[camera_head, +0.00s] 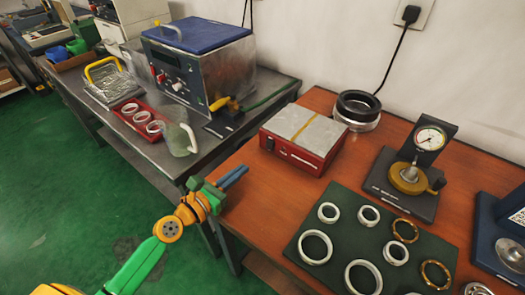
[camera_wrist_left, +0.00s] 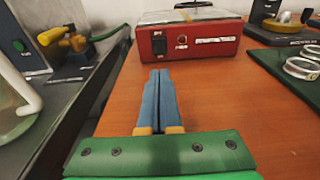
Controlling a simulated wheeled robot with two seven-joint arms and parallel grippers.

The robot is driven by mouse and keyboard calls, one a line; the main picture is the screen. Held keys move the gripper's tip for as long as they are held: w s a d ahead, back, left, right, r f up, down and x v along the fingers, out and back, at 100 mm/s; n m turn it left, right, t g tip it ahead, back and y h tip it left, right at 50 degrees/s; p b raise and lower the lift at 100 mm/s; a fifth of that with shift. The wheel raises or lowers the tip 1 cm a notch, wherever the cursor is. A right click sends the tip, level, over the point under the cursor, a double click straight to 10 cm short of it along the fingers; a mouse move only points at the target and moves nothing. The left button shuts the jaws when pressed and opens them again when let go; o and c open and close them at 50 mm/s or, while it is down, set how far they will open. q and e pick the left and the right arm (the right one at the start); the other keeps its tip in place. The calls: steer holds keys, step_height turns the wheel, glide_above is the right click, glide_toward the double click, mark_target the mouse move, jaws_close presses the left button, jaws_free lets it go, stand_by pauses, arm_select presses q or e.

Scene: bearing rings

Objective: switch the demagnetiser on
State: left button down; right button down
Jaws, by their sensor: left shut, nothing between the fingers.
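The demagnetiser (camera_head: 303,140) is a red box with a pale metal top crossed by a yellow stripe, at the back left of the wooden table. In the left wrist view its red front (camera_wrist_left: 215,42) carries a dark rocker switch (camera_wrist_left: 158,45), a small round lamp or button and a white label. I cannot tell the switch's position. My left gripper (camera_head: 242,170) is shut and empty, with its blue fingers in front of and below the box, apart from it. In the left wrist view the fingertips (camera_wrist_left: 160,72) point toward the switch side. My right gripper is not in view.
A dark mat (camera_head: 330,222) with several rings lies at the front right of the table. A dial gauge stand (camera_head: 410,180) stands behind it. Stacked rings (camera_head: 357,112) are behind the box. A grey bench (camera_head: 215,140) with a blue-lidded machine (camera_head: 200,65) is left.

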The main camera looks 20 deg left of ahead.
mark_target(269, 148)
arm_select(q)
steer(key=b+x, duration=0.1)
steer(key=x, duration=0.9)
steer(key=shift+s, duration=0.1)
